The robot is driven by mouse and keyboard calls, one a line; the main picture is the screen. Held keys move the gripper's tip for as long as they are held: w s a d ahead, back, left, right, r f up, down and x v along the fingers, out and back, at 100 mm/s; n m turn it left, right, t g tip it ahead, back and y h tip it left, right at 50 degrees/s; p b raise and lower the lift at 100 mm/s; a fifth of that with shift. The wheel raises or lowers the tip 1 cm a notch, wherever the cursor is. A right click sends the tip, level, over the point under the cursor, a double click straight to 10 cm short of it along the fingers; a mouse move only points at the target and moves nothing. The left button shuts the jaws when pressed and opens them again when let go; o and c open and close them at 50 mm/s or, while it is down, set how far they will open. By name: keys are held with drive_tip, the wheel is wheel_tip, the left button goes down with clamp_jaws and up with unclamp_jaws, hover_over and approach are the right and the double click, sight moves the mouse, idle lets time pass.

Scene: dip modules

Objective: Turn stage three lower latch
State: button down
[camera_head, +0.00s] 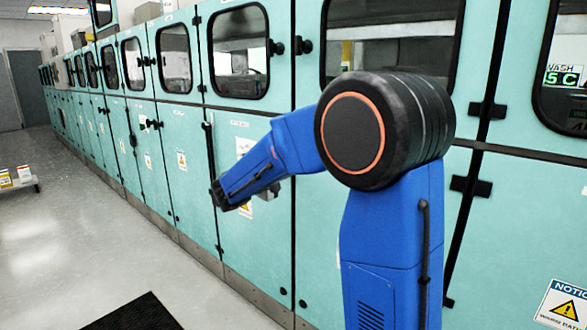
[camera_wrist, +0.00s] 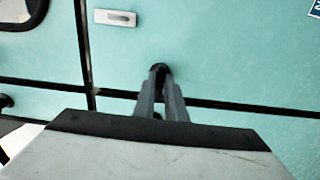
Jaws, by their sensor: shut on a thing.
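In the wrist view, my gripper (camera_wrist: 160,88) reaches forward with its two grey fingers close together. Their tips are shut on a small black latch (camera_wrist: 158,68) on the teal cabinet front. The latch sits beside the dark horizontal seam between panels. The fingers cover part of it, so its exact angle cannot be told. In the head view my blue arm reaches left to the cabinet row (camera_head: 180,130) and hides the latch and most of the gripper. No stage three label can be read.
A white label plate (camera_wrist: 115,17) is on the panel near the latch. A windowed upper door (camera_head: 238,50) is above my arm. A black floor mat (camera_head: 132,315) lies in front, and a low cart (camera_head: 20,186) stands far left.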

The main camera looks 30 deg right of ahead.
drive_tip(key=c, duration=1.8)
unclamp_jaws()
drive_tip(key=v, duration=1.7)
drive_tip(key=shift+a, duration=0.15)
drive_tip(key=shift+s, duration=0.1)
